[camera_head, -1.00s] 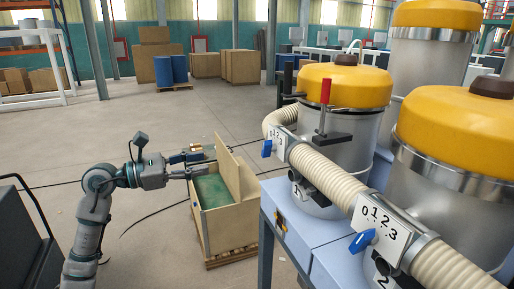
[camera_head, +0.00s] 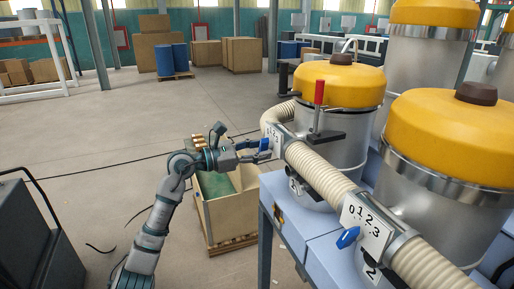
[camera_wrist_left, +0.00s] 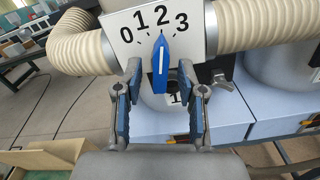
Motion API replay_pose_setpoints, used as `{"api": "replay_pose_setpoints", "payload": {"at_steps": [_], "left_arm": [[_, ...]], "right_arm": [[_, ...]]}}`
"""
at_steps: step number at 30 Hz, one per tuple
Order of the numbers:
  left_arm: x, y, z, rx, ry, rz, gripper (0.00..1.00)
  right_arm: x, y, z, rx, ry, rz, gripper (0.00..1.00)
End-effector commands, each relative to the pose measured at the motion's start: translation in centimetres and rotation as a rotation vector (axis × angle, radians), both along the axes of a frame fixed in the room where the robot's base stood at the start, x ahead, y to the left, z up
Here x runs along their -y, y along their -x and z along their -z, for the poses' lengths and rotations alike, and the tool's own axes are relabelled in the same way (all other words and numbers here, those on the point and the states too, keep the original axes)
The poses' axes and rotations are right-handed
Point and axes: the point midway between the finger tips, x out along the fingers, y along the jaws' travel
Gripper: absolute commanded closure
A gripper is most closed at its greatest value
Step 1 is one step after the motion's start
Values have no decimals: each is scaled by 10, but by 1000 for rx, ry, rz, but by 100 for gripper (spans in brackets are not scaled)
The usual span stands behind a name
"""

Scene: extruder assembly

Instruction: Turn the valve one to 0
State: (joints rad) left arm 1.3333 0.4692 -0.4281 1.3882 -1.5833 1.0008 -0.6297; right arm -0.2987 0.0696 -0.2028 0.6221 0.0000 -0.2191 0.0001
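Valve one has a white dial plate (camera_wrist_left: 150,20) marked 0 to 3 and a blue handle (camera_wrist_left: 161,65), seen close in the left wrist view. The handle stands nearly upright with its upper tip just below the 2. My left gripper (camera_wrist_left: 162,85) is open, with one finger on each side of the handle's lower part and a gap on both sides. In the head view the gripper (camera_head: 260,150) is at valve one's plate (camera_head: 275,133) and partly overlaps the small blue handle (camera_head: 264,144). My right gripper is not in view.
A second valve plate (camera_head: 368,220) with a blue handle (camera_head: 347,237) is nearer on the same ribbed hose (camera_head: 318,175). Yellow-topped metal tanks (camera_head: 341,85) stand to the right. An open wooden crate (camera_head: 228,215) is below my left arm. Open floor lies left.

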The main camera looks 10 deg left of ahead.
Motion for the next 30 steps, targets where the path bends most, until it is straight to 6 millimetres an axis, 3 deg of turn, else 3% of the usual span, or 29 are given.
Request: {"api": "replay_pose_setpoints", "payload": {"at_steps": [7,12,22,30], "left_arm": [[-6,0,1,0,4,-1,63],[-9,0,1,-1,6,-1,100],[-8,0,2,-4,5,-3,100],[-8,1,2,-63,41,-1,100]], "right_arm": [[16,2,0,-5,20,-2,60],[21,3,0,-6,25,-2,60],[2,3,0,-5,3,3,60],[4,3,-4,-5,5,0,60]]}}
